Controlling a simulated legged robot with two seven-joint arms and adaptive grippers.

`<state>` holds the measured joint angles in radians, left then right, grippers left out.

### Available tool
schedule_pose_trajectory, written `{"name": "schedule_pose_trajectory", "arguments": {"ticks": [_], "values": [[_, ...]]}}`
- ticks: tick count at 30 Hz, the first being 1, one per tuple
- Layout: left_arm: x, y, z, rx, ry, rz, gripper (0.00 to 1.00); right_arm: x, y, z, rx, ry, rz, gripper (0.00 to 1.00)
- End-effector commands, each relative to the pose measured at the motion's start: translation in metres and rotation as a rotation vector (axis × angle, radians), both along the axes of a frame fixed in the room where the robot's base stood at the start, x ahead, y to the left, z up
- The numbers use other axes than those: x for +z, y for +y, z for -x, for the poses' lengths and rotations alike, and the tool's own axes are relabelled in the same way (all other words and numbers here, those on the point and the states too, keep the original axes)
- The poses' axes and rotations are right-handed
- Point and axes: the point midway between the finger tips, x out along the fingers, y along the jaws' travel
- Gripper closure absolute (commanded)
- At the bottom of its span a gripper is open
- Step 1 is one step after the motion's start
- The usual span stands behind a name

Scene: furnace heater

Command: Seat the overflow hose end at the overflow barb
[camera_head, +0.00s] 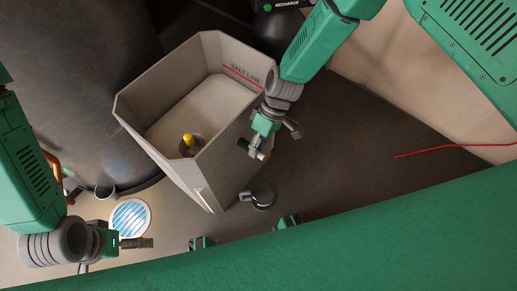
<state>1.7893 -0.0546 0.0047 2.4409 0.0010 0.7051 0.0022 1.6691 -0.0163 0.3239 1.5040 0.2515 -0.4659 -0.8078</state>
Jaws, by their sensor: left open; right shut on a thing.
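The open beige tank (168,178) stands in the middle, with a red line marked "SALT LINE" inside. My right gripper (258,149) is beside the tank's right outer wall, shut on a small dark and pale piece that looks like the overflow hose end. The gripper hides much of it. I cannot make out the overflow barb; the wall behind the gripper is partly covered. Whether the held piece touches the wall is unclear. My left gripper (148,243) is open and empty at the lower left, below the floor grate.
A dark round item (263,196) lies on the floor right of the tank. A round blue-lit grate (130,217) is at lower left. A large dark cylinder (75,90) stands left. A red cord (450,147) runs at right. Floor right of the tank is mostly clear.

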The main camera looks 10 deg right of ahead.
Motion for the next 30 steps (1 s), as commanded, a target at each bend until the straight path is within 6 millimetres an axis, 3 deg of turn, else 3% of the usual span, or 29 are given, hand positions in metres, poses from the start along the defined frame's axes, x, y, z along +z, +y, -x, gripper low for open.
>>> {"name": "schedule_pose_trajectory", "arguments": {"ticks": [5, 6, 8, 20, 30], "values": [[-0.001, 0.000, 0.000, 0.000, 0.000, 0.000, 0.00, 0.000, 0.001, -0.002, -0.001, -0.002, 0.000, 1.00], [-0.001, 0.000, 0.000, 0.000, 0.000, 0.000, 0.00, 0.000, 0.001, -0.002, -0.001, -0.002, 0.000, 0.84], [-0.001, 0.000, 0.000, 0.000, 0.000, 0.000, 0.00, 0.000, 0.001, -0.002, -0.001, -0.003, -0.001, 0.63], [0.000, 0.000, 0.002, 0.000, -0.003, 0.000, 0.00, 0.005, -0.001, -0.004, -0.001, -0.003, -0.001, 0.63], [0.000, 0.000, 0.002, 0.000, -0.003, 0.000, 0.00, 0.061, -0.026, -0.024, -0.003, -0.004, -0.001, 0.63]]}}
